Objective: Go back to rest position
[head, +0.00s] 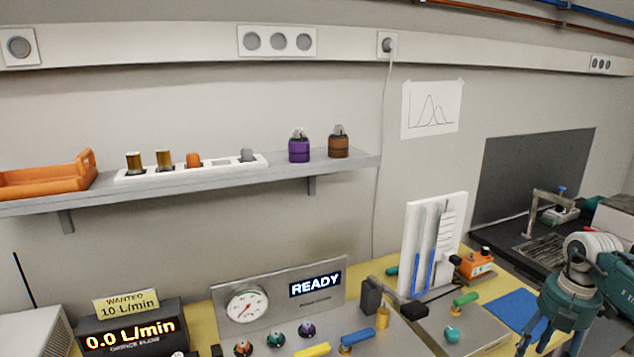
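My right gripper (548,345) is at the lower right, pointing down, with teal fingers spread apart and nothing seen between them. Its fingertips are at or past the bottom edge of the picture. It hangs in front of the yellow bench near a blue mat (515,308), apart from the devices. My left gripper is not in view.
A device panel reading READY (316,283) and a flow display (130,330) reading 0.0 L/min stand on the yellow bench. A flowmeter board (452,212) stands upright near an orange device (475,264). A wall shelf (345,162) holds an orange tray (45,182) and several small parts.

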